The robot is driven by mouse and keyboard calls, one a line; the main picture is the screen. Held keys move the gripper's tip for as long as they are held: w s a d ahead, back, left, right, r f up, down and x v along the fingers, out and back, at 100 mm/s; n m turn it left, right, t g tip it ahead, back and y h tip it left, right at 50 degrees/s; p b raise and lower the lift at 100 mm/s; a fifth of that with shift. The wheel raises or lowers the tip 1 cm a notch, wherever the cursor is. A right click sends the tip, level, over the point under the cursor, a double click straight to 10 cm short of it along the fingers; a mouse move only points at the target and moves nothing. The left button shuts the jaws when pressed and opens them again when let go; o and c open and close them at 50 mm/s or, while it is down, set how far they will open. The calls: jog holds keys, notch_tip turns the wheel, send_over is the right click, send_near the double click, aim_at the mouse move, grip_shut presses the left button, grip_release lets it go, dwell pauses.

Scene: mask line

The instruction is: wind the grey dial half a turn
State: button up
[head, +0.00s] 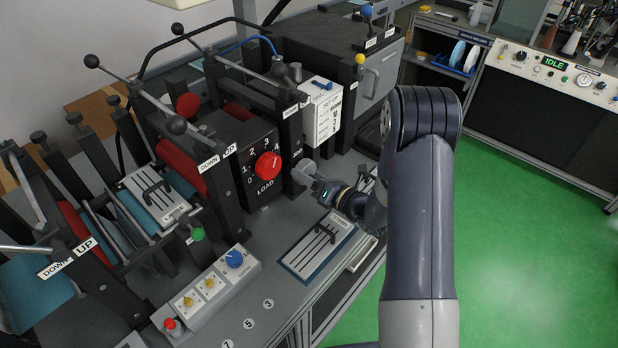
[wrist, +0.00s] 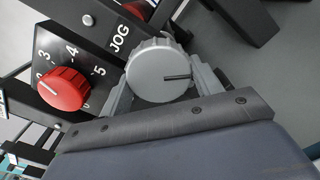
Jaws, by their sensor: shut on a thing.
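The grey dial (wrist: 156,66) is a round, ribbed knob beside the JOG label. In the wrist view its dark pointer line runs from near the middle of its face toward the right edge. It also shows in the head view (head: 304,168), on the front of the machine right of the LOAD panel, partly covered by my gripper. My gripper (wrist: 162,84) has one finger on each side of the dial and is shut on it. In the head view my gripper (head: 314,177) reaches the dial from the right.
A red LOAD knob (wrist: 63,89) with a number scale sits close left of the dial. In the head view, a white box (head: 322,112) stands above and behind. A slotted plate (head: 318,245) lies on the bench below my wrist. Green floor is open at right.

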jog(key=shift+r+m, duration=0.1)
jog(key=shift+m, duration=3.9)
jog(key=o, duration=1)
jog(key=shift+s, duration=0.1)
jog(key=b+v, duration=0.2)
jog(key=v, duration=0.8)
jog(key=shift+s+d, duration=0.25)
